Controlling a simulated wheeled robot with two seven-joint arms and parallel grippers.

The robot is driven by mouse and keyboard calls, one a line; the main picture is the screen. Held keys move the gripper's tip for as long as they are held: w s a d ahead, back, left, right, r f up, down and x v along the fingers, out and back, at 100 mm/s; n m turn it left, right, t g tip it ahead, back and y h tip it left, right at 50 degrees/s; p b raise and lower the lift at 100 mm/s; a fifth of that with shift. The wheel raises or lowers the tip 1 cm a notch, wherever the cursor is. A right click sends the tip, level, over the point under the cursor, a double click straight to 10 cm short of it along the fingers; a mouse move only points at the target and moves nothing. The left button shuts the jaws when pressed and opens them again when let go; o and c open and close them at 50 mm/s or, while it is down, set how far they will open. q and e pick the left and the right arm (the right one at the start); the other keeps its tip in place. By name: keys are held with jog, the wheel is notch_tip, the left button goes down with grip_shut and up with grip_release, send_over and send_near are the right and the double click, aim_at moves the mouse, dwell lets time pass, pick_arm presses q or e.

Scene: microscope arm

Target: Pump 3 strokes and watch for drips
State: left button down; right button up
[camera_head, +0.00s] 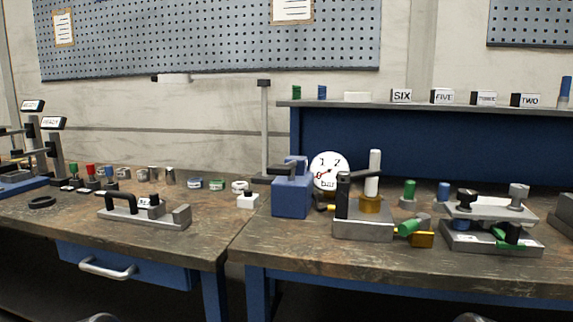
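A pump-like unit with a grey metal base (362,229) stands near the front edge of the right bench. It has a dark upright with a lever (343,196), a white upright cylinder (374,178) and a brass collar (370,204). A round white gauge (329,170) marked "bar" stands just behind it, its red needle pointing to the lower left. A green-ended fitting (411,227) and a yellow block (422,240) sit at the base's right side. No drips can be made out at this size.
A blue box with a dark handle (291,196) stands left of the pump. A clamp-like fixture (491,237) stands to the right. The left bench holds a grey handled block (146,214) and several small jars. A shelf (450,106) with number cards runs behind.

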grip_shut()
dwell(1.4)
